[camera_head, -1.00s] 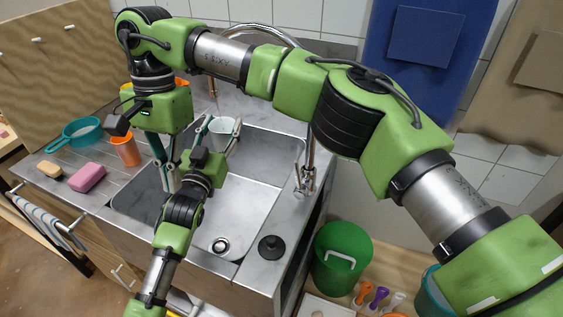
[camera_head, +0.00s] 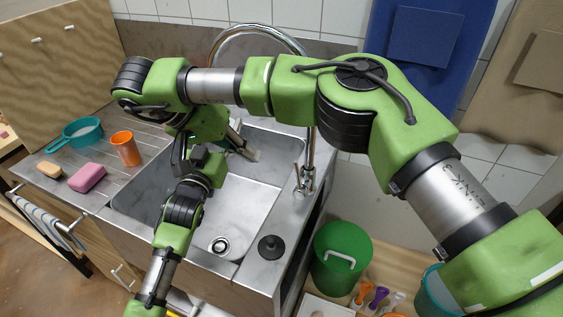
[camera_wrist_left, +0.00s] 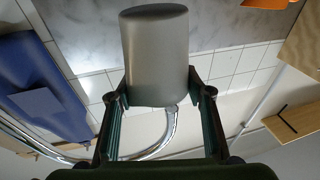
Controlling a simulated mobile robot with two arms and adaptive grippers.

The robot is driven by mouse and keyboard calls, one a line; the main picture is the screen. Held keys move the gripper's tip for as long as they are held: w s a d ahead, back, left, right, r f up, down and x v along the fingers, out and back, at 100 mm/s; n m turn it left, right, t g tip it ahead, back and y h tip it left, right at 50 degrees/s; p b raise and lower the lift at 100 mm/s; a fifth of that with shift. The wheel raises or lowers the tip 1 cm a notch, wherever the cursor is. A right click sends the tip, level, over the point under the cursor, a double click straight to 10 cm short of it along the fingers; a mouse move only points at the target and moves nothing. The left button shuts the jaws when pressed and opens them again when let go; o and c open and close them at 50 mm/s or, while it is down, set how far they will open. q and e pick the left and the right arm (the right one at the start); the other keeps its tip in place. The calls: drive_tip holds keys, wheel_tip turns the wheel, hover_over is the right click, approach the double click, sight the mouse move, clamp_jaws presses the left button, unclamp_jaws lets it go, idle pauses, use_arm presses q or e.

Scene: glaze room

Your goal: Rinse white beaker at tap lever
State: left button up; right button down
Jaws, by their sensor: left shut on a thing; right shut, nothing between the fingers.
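The white beaker (camera_wrist_left: 157,58), looking grey in shade, is between the fingers of my left gripper (camera_wrist_left: 160,97) in the left wrist view. In the head view my left gripper's fingers and the beaker are hidden behind my right gripper. My right gripper (camera_head: 250,153) is shut and empty over the sink basin, its fingers pointing right toward the tap. The chrome tap (camera_head: 311,150) arches over the basin's back right, with the tap lever (camera_head: 297,174) low at its base. The tap pipe (camera_wrist_left: 168,135) also shows behind the beaker in the left wrist view.
An orange cup (camera_head: 125,148), a teal strainer (camera_head: 82,132), a pink block (camera_head: 87,178) and a tan block (camera_head: 49,169) are on the drainboard. A black plunger-like stopper (camera_head: 271,246) stands on the sink's right rim. A green bin (camera_head: 341,250) is right of the sink.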

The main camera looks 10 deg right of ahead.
sight(299, 178)
drive_tip(key=d+f, duration=0.3)
drive_tip(key=d, duration=0.4)
drive_tip(key=shift+s+f, duration=0.25)
drive_tip(key=shift+f, duration=0.15)
drive_tip(key=shift+d, duration=0.1)
use_arm(q)
drive_tip(key=shift+a, duration=0.1)
drive_tip(key=shift+w, duration=0.1)
use_arm(e)
drive_tip(key=d+t+y, duration=0.1)
drive_tip(key=s+d+m+y, duration=0.1)
drive_tip(key=shift+r+t+y, duration=0.2)
drive_tip(key=shift+t+y, duration=0.2)
drive_tip(key=shift+s, duration=0.1)
